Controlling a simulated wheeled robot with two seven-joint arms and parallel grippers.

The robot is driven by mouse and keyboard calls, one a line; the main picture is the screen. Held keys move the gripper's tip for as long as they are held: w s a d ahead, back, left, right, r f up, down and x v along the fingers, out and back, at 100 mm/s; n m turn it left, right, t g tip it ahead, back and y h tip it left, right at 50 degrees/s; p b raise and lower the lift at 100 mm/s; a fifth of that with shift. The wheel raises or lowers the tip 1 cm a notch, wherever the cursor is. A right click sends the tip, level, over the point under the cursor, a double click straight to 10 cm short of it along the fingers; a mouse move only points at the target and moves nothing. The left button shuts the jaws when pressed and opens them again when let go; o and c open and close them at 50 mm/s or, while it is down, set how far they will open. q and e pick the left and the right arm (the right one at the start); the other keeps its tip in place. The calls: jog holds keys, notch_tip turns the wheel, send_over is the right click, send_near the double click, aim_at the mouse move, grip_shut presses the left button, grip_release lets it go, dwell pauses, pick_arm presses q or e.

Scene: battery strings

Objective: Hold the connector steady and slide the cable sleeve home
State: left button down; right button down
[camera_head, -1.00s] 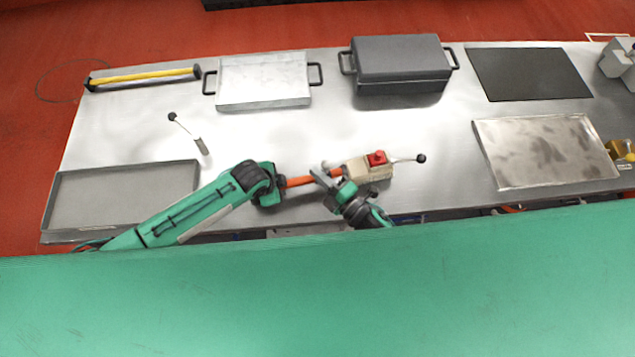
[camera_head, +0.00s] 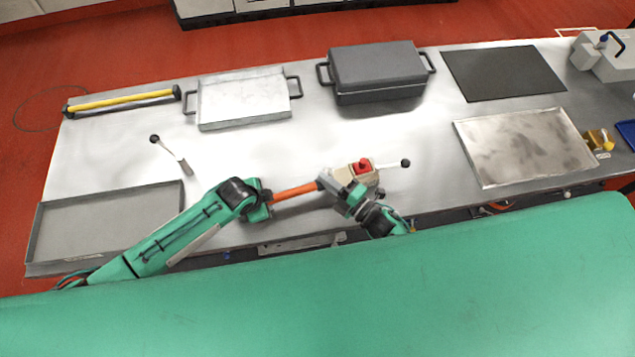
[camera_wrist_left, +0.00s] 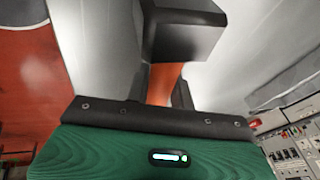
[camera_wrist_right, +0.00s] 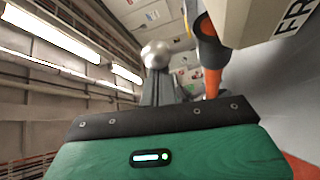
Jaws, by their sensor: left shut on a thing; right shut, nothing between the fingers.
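The connector is a beige block (camera_head: 343,174) with a red button (camera_head: 362,166) on top and a black-ended lever at its right. It shows in the right wrist view (camera_wrist_right: 262,22) with partial lettering. An orange cable sleeve (camera_head: 294,191) runs into its left side; a dark collar (camera_wrist_right: 207,28) shows where they meet. My left gripper (camera_head: 262,199) is shut on the orange sleeve (camera_wrist_left: 164,82). My right gripper (camera_head: 334,184) is shut and empty, in front of the connector and sleeve end, partly hiding both. A shiny round shape (camera_wrist_right: 156,53) shows at its tips; I cannot tell what it is.
A grey tray (camera_head: 110,222) lies at left, a stained metal tray (camera_head: 468,160) at right. A white tray (camera_head: 243,98), a dark lidded box (camera_head: 378,70) and a black mat (camera_head: 503,73) line the back. A loose lever (camera_head: 170,155) lies at left centre. The middle is clear.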

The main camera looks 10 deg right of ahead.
pick_arm(q)
jog(key=shift+s+a+f, duration=0.1)
jog(key=shift+a+f, duration=0.05)
jog(key=shift+f, duration=0.05)
jog(key=shift+r, duration=0.1)
pick_arm(e)
jog(key=s+d, duration=0.2)
jog(key=s, duration=0.7)
jog(key=shift+d, duration=0.35)
jog(key=shift+s+r, duration=0.1)
pick_arm(q)
jog(key=c, duration=1.1)
grip_release()
pick_arm(e)
jog(key=shift+a, duration=0.1)
pick_arm(q)
jog(key=shift+r, duration=0.1)
jog(key=v, duration=1.1)
jog(key=shift+a+r, duration=0.1)
jog(key=shift+r, duration=0.35)
